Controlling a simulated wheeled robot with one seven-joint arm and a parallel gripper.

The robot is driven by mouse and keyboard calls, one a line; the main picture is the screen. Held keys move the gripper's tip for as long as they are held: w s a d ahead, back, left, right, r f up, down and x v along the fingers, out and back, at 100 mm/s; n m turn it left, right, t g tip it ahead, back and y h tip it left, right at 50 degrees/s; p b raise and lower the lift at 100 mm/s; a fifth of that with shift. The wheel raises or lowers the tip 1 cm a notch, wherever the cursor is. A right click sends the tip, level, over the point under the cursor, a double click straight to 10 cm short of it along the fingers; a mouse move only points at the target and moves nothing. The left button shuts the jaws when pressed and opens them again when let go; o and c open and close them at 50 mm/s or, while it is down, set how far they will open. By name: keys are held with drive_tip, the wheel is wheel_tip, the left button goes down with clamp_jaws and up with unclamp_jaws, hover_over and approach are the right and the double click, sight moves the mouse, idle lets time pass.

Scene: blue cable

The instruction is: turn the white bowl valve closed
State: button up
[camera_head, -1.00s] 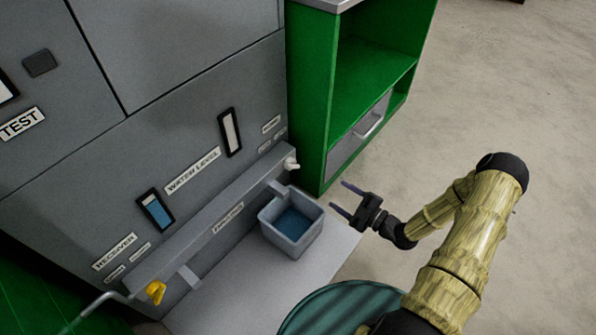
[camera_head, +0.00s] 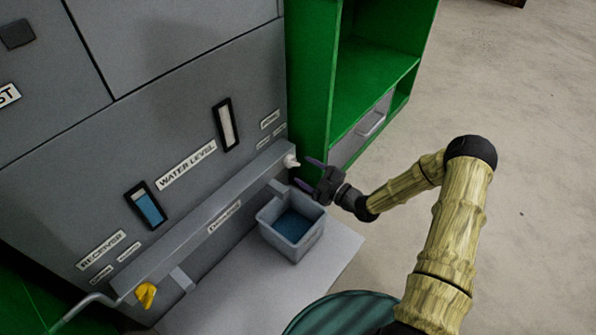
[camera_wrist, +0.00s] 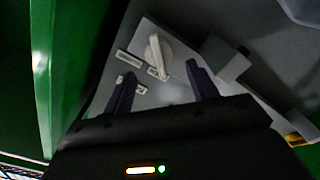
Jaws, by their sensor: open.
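The white bowl valve (camera_head: 291,161) is a small white knob at the right end of the grey ledge on the machine. In the wrist view the white valve (camera_wrist: 157,56) shows as an elongated handle on a round base, lying ahead of and between my fingers. My gripper (camera_head: 306,172) is open and empty, just right of the valve in the head view, its dark fingers pointing at the panel. In the wrist view my gripper (camera_wrist: 160,82) shows both fingers apart, with the valve beyond their tips. I cannot tell whether a finger touches it.
A grey bowl (camera_head: 286,247) with blue water sits below the ledge. A yellow valve (camera_head: 146,294) is at the ledge's left end. A green cabinet (camera_head: 312,85) stands close right of the valve. A grey block (camera_wrist: 225,60) juts out near the valve. The floor at right is clear.

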sight(295, 165)
drive_tip(key=b+x, duration=0.1)
drive_tip(key=x, duration=0.3)
drive_tip(key=c, duration=1)
